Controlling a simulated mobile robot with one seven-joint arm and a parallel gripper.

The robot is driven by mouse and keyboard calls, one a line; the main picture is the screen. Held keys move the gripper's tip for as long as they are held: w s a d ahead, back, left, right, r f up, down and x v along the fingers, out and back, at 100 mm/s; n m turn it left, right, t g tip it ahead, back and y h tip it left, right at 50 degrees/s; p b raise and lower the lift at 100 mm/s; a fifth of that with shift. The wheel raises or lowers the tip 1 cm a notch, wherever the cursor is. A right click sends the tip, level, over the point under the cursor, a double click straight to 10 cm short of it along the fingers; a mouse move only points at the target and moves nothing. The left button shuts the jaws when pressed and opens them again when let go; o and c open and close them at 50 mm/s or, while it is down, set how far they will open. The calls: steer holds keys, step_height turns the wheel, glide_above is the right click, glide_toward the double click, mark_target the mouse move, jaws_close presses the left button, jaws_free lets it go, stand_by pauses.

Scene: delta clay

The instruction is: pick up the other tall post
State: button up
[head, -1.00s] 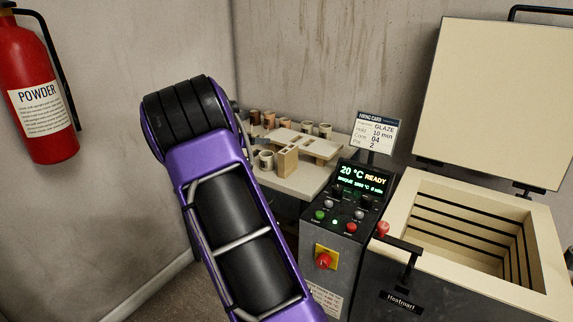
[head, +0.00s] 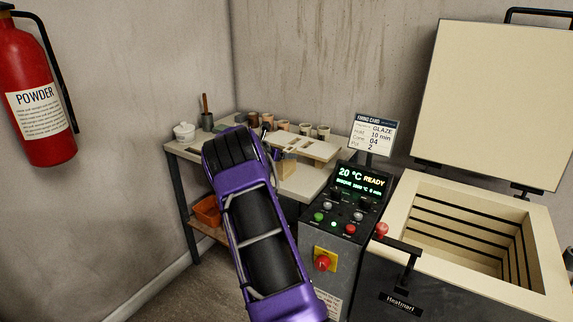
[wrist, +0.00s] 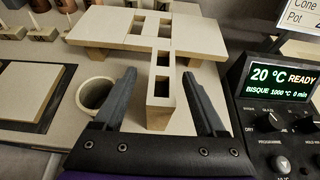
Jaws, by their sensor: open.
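A tall cream post (wrist: 158,112) with square holes stands upright on the worktable. It shows between my two fingers in the wrist view, with a gap on each side. In the head view the post (head: 287,168) is partly hidden behind my wrist. My gripper (wrist: 158,75) is open and empty, with its fingers pointing toward the post. How far down the fingers reach beside it I cannot tell. Another holed piece (wrist: 151,27) lies on the cream shelf slab (wrist: 100,28), behind the post.
A cream mug (wrist: 97,93) stands close to my left finger. The kiln control box (head: 342,215) is close on the right, beside the open kiln (head: 415,210). Cups line the table's back; a white lidded pot (head: 184,131) is at its left. An orange bin (head: 207,212) sits below.

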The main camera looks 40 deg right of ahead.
steer(key=shift+x, duration=2.5)
steer(key=shift+s+d, duration=0.1)
steer(key=shift+s, duration=0.05)
steer(key=shift+c, duration=0.2)
jaws_close()
